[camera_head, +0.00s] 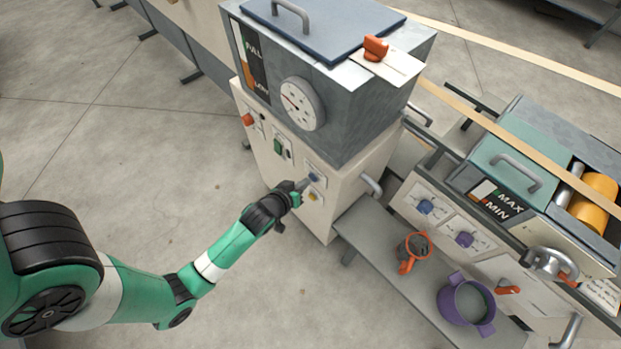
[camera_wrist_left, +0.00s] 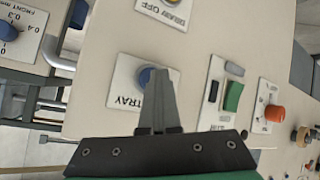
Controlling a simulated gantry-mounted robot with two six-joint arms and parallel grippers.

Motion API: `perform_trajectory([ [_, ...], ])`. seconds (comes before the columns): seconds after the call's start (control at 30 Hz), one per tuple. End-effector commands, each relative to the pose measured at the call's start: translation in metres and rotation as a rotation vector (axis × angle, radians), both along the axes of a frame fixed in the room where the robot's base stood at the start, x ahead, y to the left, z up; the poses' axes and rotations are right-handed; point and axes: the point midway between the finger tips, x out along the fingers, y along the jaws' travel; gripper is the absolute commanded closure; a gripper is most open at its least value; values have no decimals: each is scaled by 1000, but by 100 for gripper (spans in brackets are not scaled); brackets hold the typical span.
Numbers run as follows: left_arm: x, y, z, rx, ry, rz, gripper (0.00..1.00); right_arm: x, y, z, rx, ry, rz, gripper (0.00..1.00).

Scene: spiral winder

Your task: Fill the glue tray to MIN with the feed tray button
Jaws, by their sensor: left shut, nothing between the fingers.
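The feed tray button is a blue knob (camera_head: 314,177) on a white plate on the front of the beige cabinet. It shows in the left wrist view (camera_wrist_left: 144,76) above a label reading TRAY. My left gripper (camera_head: 303,184) is shut and empty, its fingertips right at the blue button. In the wrist view the fingers overlap the button's right side; I cannot tell whether they touch it. The glue tray (camera_head: 508,160) is the teal unit at right, with a dark MAX/MIN gauge (camera_head: 494,202) on its front. The level in the gauge is too small to read surely. My right gripper is not in view.
A yellow button (camera_head: 313,197), green switch (camera_head: 278,146) and red knob (camera_head: 248,120) share the cabinet front. A dial (camera_head: 302,104) sits above them. A grey bench (camera_head: 375,243) holds an orange-handled cup (camera_head: 414,250) and a purple pot (camera_head: 466,302). Open floor lies left.

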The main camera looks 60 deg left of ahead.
Motion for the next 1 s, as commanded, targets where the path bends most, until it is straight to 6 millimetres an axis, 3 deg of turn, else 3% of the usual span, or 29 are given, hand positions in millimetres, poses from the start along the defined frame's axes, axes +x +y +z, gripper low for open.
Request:
perform_trajectory([
  [1.0,-16,-5,1,0,0,0,100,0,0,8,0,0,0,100],
])
